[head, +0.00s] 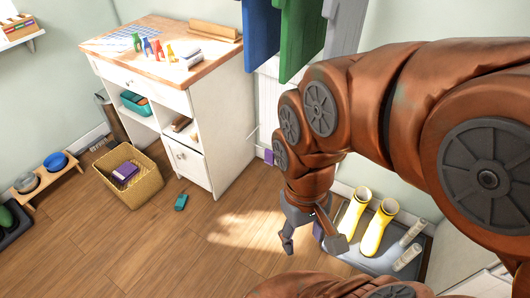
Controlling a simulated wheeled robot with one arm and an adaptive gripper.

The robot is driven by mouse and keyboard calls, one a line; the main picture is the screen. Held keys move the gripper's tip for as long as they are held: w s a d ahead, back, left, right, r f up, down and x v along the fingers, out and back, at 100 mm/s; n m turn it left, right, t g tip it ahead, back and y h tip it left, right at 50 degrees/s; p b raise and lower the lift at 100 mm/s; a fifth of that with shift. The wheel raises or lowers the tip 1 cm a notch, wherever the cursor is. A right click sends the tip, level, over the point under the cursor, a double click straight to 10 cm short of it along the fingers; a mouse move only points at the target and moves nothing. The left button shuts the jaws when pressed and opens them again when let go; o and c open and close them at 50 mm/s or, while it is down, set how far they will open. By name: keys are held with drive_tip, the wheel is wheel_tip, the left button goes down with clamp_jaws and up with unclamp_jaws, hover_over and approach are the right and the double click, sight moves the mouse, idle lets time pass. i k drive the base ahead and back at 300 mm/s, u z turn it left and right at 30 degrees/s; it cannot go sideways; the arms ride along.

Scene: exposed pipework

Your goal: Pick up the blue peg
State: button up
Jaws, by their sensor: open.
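Several small coloured pegs stand in a row on the wooden top of the white desk (185,103) at the upper left. The leftmost is a small blue-green peg (136,41), which looks the nearest to blue; its exact colour is hard to tell at this size.
A wicker basket (138,190) and a small teal object (181,202) are on the floor left of my gripper. Yellow boots (376,228) stand on a dark tray at right. Blue and green cloths (300,40) hang beside the desk. Open floor lies in front.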

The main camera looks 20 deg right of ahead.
sight(146, 44)
drive_tip(key=u, duration=0.85)
drive_tip(key=i, duration=1.45)
drive_tip(key=u, duration=0.35)
drive_tip(key=i, duration=1.35)
drive_tip(key=z, duration=0.55)
